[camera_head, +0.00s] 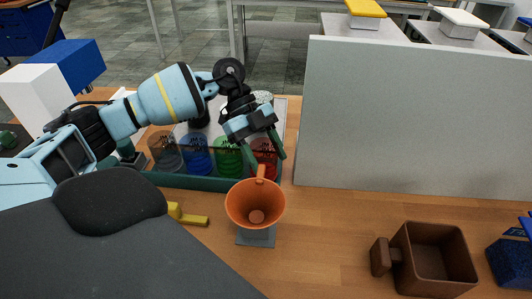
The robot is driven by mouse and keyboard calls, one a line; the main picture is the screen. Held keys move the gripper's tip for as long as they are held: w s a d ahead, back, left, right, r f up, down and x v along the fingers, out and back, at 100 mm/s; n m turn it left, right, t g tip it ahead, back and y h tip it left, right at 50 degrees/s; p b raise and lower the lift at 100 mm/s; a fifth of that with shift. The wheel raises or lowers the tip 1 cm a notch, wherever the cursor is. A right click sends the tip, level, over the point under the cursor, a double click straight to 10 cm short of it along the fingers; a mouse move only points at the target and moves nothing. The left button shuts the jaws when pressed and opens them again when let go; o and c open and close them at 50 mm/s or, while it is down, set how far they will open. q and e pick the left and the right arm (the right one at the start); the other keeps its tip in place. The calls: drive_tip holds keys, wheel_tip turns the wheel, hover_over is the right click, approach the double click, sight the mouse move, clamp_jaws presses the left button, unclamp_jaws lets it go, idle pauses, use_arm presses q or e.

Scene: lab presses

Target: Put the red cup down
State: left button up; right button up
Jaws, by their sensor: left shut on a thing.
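My left gripper (264,153) reaches in from the left and points down, its two teal fingers on either side of the red cup (264,149). It is shut on this see-through red cup, which is partly hidden by the gripper. The cup is upright at the right end of a row in a teal-edged tray (190,181). I cannot tell whether its base touches the tray. A green cup (228,156), a blue cup (196,154) and a brownish clear cup (166,151) stand to its left. My right gripper is not in view.
An orange funnel-shaped vessel (241,206) on a grey base (256,238) stands just in front of the red cup. A white panel (410,120) rises to the right. A brown square mug (456,272) stands front right. A yellow object (191,219) lies left. The wooden table's front middle is clear.

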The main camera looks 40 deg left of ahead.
use_arm(q)
drive_tip(key=shift+f, duration=0.15)
drive_tip(key=o, duration=1.1)
drive_tip(key=shift+c, duration=0.2)
drive_tip(key=v, duration=1.2)
drive_tip(key=shift+w, duration=0.1)
